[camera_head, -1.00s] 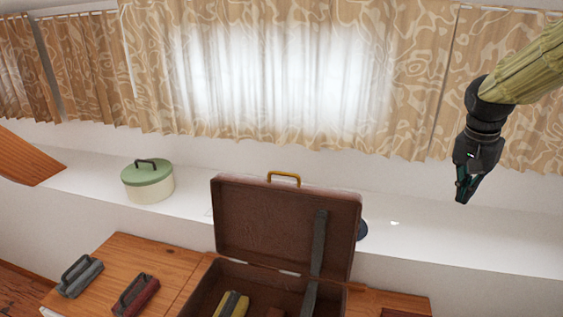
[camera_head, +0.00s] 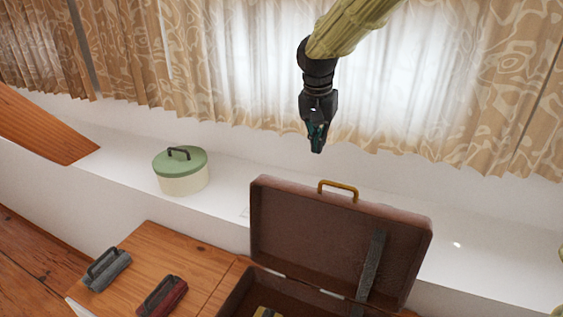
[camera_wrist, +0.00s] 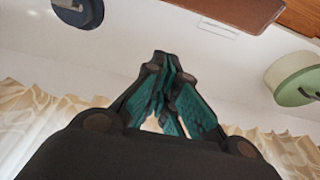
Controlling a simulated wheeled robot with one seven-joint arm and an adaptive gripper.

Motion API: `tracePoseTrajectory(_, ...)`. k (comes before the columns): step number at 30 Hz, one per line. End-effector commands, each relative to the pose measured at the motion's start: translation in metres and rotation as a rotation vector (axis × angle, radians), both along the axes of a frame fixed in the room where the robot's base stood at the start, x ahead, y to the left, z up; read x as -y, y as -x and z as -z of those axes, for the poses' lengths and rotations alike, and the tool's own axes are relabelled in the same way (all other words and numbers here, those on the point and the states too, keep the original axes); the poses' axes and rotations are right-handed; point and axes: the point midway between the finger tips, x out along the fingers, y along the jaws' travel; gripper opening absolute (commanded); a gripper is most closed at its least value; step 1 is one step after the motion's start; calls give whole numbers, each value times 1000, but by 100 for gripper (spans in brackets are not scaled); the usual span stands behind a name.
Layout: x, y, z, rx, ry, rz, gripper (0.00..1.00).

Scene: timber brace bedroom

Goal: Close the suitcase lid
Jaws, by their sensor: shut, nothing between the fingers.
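The brown suitcase stands open on a wooden table, its lid (camera_head: 310,235) raised roughly upright with a yellow handle (camera_head: 338,188) on the top edge. A grey strap (camera_head: 371,265) runs down the inside of the lid. The suitcase base (camera_head: 238,300) is cut off by the lower picture edge. My gripper (camera_head: 317,148) is shut and empty, above the lid's top edge and apart from it. In the wrist view, its closed fingers (camera_wrist: 168,95) show in the middle, and part of the lid (camera_wrist: 225,10) shows at the top.
A green-lidded cream pot (camera_head: 181,172) stands on the white ledge (camera_head: 125,150) behind the table. A grey block with a handle (camera_head: 107,269) and a red one (camera_head: 163,297) lie on the wooden table (camera_head: 160,250). Patterned curtains (camera_head: 180,60) hang behind. A round blue object (camera_wrist: 80,10) shows in the wrist view.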

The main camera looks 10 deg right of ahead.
Motion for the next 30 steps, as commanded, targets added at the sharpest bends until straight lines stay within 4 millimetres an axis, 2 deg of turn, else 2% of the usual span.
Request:
tracePoseTrajectory(5,2,-2,13,-4,0,-1,0)
tracePoseTrajectory(24,11,-18,97,-3,-1,-5,0)
tracePoseTrajectory(25,6,-13,91,-1,0,-6,0)
tracePoseTrajectory(30,-6,4,91,-2,0,-5,0)
